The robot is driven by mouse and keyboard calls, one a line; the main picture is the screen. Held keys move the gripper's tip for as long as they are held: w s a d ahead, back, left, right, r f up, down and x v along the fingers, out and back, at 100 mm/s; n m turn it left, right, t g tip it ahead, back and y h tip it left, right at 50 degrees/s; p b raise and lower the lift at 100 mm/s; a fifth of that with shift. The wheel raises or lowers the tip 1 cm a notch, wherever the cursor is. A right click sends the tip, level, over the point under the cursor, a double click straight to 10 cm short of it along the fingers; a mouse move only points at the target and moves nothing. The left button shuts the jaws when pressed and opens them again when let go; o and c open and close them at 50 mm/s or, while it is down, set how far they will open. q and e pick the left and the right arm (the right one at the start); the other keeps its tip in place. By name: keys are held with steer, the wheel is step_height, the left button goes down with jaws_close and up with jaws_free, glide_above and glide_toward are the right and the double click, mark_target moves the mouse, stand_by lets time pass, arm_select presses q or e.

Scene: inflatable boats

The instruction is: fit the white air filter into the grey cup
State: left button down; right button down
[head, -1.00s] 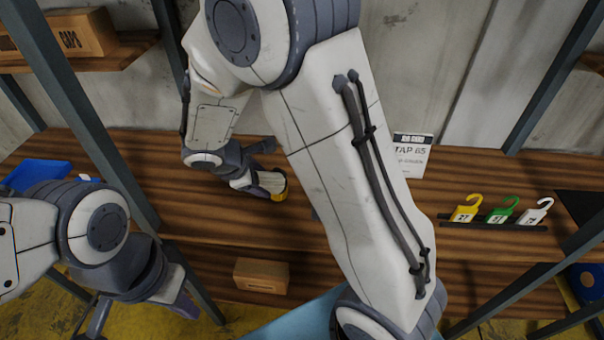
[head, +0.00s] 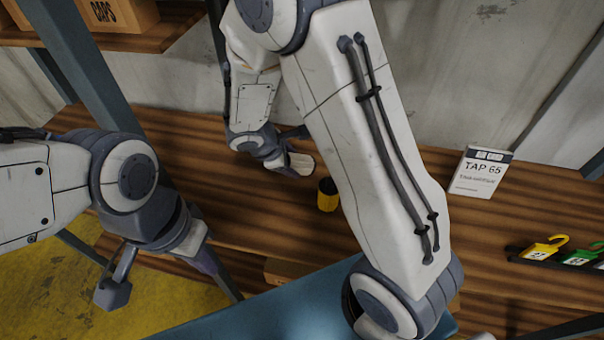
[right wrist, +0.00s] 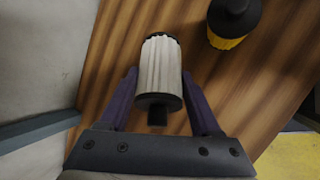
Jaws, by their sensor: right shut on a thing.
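The white air filter (right wrist: 160,75) is pleated, with dark end caps and a dark stub. It lies between the purple fingers of my right gripper (right wrist: 160,88), which is shut on it. In the head view the filter (head: 300,164) is at the tip of my right gripper (head: 286,160), over the workbench. A yellow ribbed piece with a dark top (head: 327,195) stands on the bench just right of it, apart from it; it also shows in the right wrist view (right wrist: 228,40). I cannot make out a grey cup.
The wooden bench (head: 400,240) is bare around the yellow piece. Blue-grey posts (head: 85,70) rise at left. My right arm hides the bench's middle.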

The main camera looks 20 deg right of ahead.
steer(key=shift+f, duration=2.2)
steer(key=shift+a, duration=0.1)
steer(key=shift+f+b, duration=0.15)
steer(key=shift+b, duration=0.25)
steer(key=shift+c, duration=0.5)
jaws_free()
steer(key=shift+s, duration=0.1)
